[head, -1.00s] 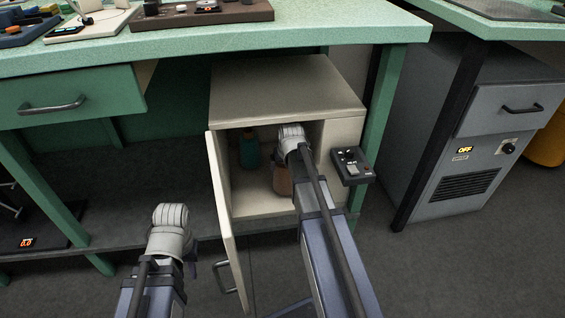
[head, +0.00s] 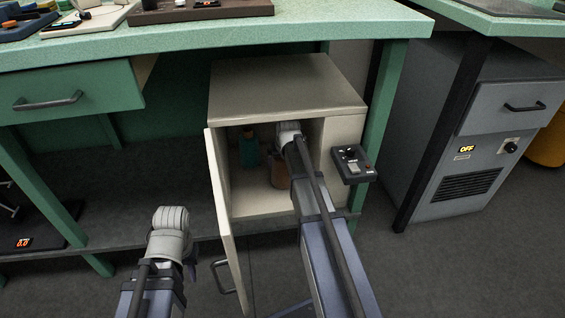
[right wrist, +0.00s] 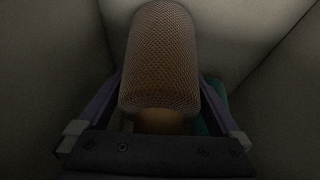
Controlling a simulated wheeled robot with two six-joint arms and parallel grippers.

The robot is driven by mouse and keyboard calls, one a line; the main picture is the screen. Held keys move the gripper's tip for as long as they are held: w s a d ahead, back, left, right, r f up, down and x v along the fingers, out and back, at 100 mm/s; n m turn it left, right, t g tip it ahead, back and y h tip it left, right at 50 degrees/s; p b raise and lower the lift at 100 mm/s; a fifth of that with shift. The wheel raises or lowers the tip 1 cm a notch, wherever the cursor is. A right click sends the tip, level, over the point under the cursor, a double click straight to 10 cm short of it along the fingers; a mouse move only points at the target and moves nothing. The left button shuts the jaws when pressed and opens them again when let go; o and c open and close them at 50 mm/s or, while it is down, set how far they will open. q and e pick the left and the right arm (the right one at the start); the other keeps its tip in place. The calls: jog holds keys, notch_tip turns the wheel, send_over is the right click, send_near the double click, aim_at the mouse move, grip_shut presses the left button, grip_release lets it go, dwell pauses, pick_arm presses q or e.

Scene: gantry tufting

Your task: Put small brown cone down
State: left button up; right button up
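The small brown cone (head: 279,175) is inside the open cabinet, partly hidden by my right arm in the head view. In the right wrist view the brown cone (right wrist: 160,55), with a mesh-like surface, sits between the two fingers of my right gripper (right wrist: 160,88), which close in on its sides. The head view hides the right fingers behind the wrist. I cannot tell whether the cone's base touches the cabinet floor. My left gripper (head: 188,262) hangs outside, left of the cabinet door, with its fingers mostly hidden.
The cabinet (head: 285,90) has its door (head: 222,205) swung open at the left. A teal cone (head: 249,153) stands inside, left of the brown one. A small dark control box (head: 353,164) is on the cabinet's right side. The green bench (head: 330,35) overhangs the cabinet.

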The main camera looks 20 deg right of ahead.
jog(key=shift+r, duration=0.15)
jog(key=shift+s+r+p, duration=0.2)
jog(key=shift+r+p, duration=0.3)
jog(key=shift+p, duration=0.15)
jog(key=s+a, duration=0.3)
jog(key=s, duration=0.8)
jog(key=shift+s, duration=0.4)
